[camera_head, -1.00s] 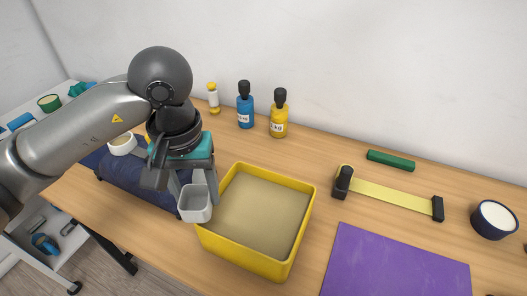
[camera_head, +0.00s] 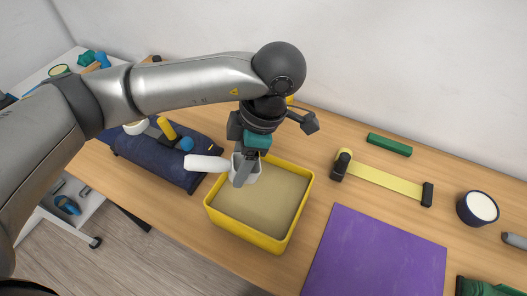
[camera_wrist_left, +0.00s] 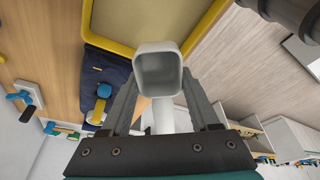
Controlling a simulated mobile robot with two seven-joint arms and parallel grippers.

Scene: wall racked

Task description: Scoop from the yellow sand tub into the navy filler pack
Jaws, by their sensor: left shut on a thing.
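My left gripper (camera_head: 245,168) is shut on a white scoop (camera_head: 208,163), also seen in the left wrist view (camera_wrist_left: 158,72). The scoop's handle points left in the head view, and its cup is at the back left part of the yellow sand tub (camera_head: 247,239). The cup's inside looks grey and empty in the wrist view. Level tan sand (camera_head: 265,195) fills much of the tub; I cannot tell whether the scoop touches it. The navy filler pack (camera_head: 165,160) lies left of the tub, with a white round piece (camera_head: 135,127) at its far left end. My right gripper is not in view.
A yellow-and-blue tool (camera_head: 168,128) lies on the pack. Right of the tub are a purple mat (camera_head: 375,255), a yellow strip with black ends (camera_head: 385,180), a green block (camera_head: 389,144) and a navy cup with white contents (camera_head: 478,208). My arm hides the back left.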

